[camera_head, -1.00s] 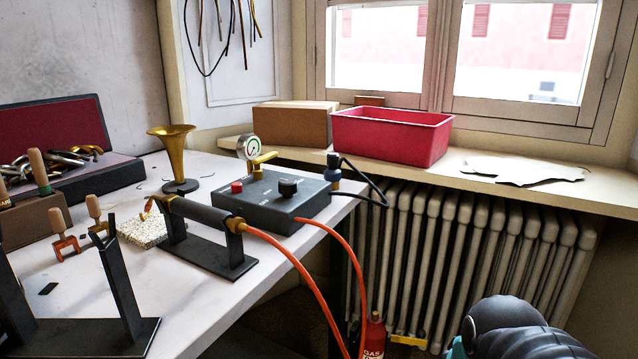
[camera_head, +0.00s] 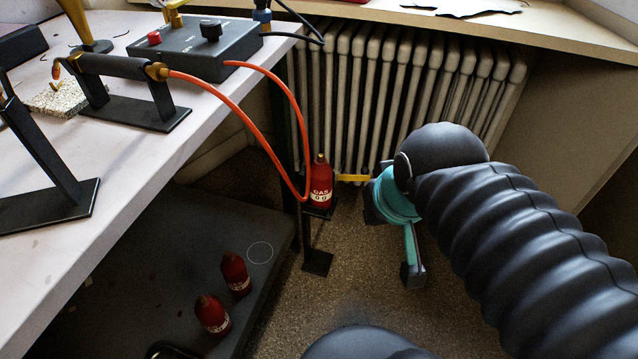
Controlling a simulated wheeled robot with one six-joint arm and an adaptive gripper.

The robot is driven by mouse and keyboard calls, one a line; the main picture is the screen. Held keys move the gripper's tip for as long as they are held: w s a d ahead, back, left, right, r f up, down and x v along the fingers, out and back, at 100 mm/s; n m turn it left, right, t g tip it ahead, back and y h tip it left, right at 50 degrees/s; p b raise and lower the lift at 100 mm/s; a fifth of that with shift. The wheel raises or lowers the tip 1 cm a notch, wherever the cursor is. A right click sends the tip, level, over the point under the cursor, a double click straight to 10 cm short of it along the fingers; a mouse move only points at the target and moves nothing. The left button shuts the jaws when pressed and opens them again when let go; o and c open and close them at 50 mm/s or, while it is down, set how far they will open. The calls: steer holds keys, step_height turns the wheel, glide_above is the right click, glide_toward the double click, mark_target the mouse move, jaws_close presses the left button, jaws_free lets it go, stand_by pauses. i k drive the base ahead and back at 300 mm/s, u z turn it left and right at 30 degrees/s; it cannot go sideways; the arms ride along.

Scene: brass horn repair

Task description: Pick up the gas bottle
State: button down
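A red gas bottle (camera_head: 320,184) with a white GAS label and brass top stands upright on a small dark stand (camera_head: 317,262) in front of the radiator. Two more red bottles, one (camera_head: 236,273) farther back and one (camera_head: 212,314) nearer, stand on the dark low platform under the bench. My gripper (camera_head: 393,240), teal with dark fingertips, is right of the stand. Its fingers look spread, with nothing seen between them. It is apart from the labelled bottle. The arm partly hides the gripper.
Orange hoses (camera_head: 291,110) loop from the bench to beside the stand. A yellow lever (camera_head: 352,178) sticks out right of the bottle. The white workbench (camera_head: 150,185) edge is at left, the radiator (camera_head: 400,85) behind. Speckled floor (camera_head: 300,315) is clear in front.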

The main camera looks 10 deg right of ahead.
mark_target(321, 171)
steer(key=u, duration=0.75)
steer(key=k, duration=0.7)
steer(key=z, duration=1.55)
